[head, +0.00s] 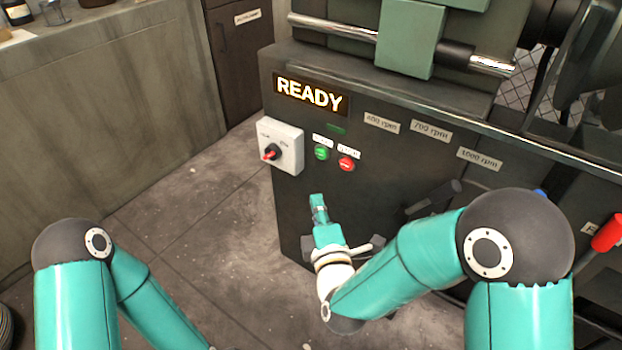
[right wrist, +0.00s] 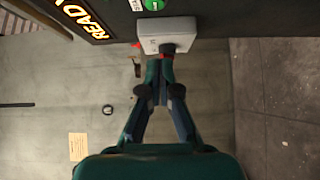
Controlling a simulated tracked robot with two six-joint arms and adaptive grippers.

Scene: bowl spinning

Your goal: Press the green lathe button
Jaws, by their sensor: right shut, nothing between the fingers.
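The green button (head: 321,152) sits on the dark lathe front (head: 392,178), under a small label and left of a red button (head: 346,163). Its edge also shows at the top of the right wrist view (right wrist: 152,4). My right gripper (head: 317,199) is shut and empty, below the green button in the head view and apart from it. In the right wrist view its fingertips (right wrist: 159,66) meet, just below the switch box in the picture. My left arm comes in at the lower left; its gripper is out of the frame.
A lit READY sign (head: 310,94) is above the buttons. A grey switch box (head: 281,145) with a red-tipped knob juts out left of them. Labelled rpm plates (head: 431,130) and a long metal rail are to the right. The floor at left is clear.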

